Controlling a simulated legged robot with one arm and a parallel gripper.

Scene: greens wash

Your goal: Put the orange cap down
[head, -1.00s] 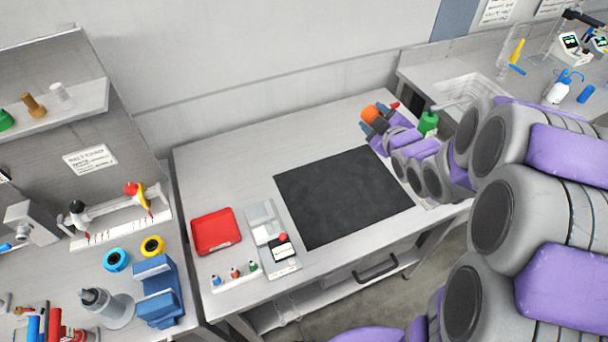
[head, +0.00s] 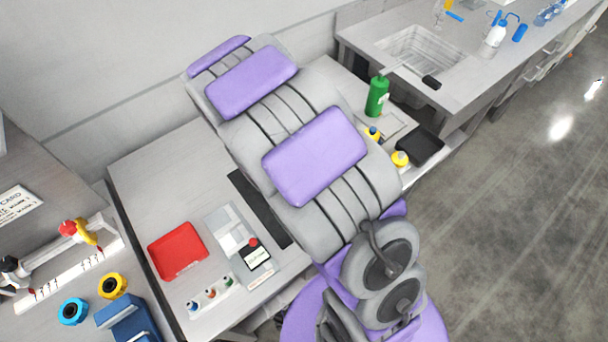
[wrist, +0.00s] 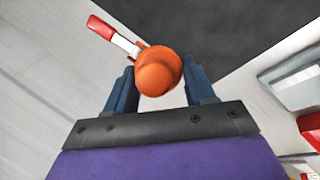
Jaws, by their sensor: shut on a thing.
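The orange cap (wrist: 158,70) is between the blue fingers of my gripper (wrist: 160,88) in the wrist view, and the fingers are shut on it. Below and around it the wrist view shows a light grey bench top and part of a black mat (wrist: 215,25). How high the cap is above the bench I cannot tell. In the head view my arm hides my gripper and the cap. The black mat shows only as a strip (head: 258,210) beside my arm there.
A red tray (head: 177,250) and a balance-like device (head: 256,254) stand left of my arm. A small rack (head: 211,294) holds several small bottles. A green bottle (head: 377,96) stands behind right, near the sink (head: 425,50).

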